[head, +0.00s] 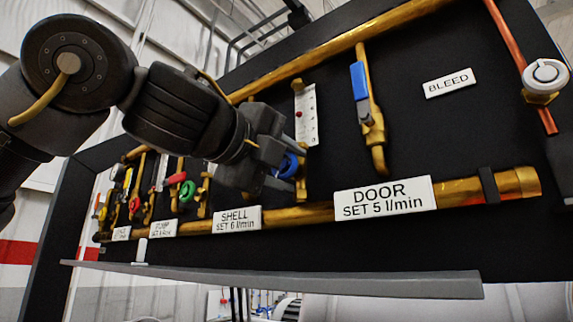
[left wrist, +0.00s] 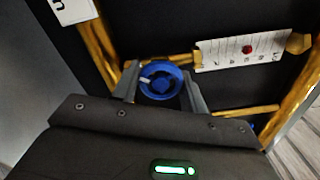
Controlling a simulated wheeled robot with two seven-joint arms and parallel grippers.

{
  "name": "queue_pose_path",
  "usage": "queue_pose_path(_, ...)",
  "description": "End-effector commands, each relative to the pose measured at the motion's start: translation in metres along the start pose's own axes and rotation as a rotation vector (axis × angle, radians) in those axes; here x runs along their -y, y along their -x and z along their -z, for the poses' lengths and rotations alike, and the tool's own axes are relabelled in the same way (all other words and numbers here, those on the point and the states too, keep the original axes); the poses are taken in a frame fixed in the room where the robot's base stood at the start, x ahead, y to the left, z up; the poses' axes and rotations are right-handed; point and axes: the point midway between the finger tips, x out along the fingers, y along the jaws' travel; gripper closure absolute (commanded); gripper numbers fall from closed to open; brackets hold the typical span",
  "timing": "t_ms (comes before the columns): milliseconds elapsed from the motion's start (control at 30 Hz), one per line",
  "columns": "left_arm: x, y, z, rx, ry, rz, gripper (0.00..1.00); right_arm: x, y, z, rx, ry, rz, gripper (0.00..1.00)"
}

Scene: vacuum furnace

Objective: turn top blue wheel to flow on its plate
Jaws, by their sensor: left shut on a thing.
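The blue wheel (head: 288,165) sits at the foot of a flow gauge (head: 308,128) with a white scale and a red float. My left gripper (head: 284,158) is shut on this wheel, its fingers hiding part of it. In the left wrist view the blue wheel (left wrist: 160,82) lies between the two fingers of my left gripper (left wrist: 163,88), with a white mark toward its left side. The gauge (left wrist: 243,50) shows there with its red float around mid-scale; the exact reading is too small to tell. The plate (head: 385,197) below reads DOOR SET 5 l/min. My right gripper is not in view.
A blue lever valve (head: 359,82) hangs on a brass pipe to the right of the gauge. A BLEED plate (head: 448,82) and a white round knob (head: 545,75) are further right. A SHELL plate (head: 237,219) and several coloured wheels stand to the left. A grey ledge (head: 300,282) runs below.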

Motion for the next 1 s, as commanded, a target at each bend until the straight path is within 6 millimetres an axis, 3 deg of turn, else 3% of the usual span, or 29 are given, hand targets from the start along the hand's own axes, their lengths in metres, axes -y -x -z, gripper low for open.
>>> queue_pose_path(167,-0.0016,-0.0007,0.0008,-0.001,-0.001,-0.004,0.8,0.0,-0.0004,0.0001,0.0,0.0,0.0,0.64)
queue_pose_path(200,-0.0016,-0.0007,0.0009,-0.001,-0.001,-0.004,0.56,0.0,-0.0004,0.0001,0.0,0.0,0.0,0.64)
queue_pose_path(367,-0.0012,-0.0005,0.0008,-0.001,0.0,-0.003,0.35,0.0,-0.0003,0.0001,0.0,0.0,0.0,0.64)
queue_pose_path(800,0.0003,0.0,0.0001,0.0,0.007,0.001,0.35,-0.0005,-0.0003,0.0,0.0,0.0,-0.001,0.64)
queue_pose_path(1000,0.0,0.0004,-0.0003,0.002,0.129,0.002,0.35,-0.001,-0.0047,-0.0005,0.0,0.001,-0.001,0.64)
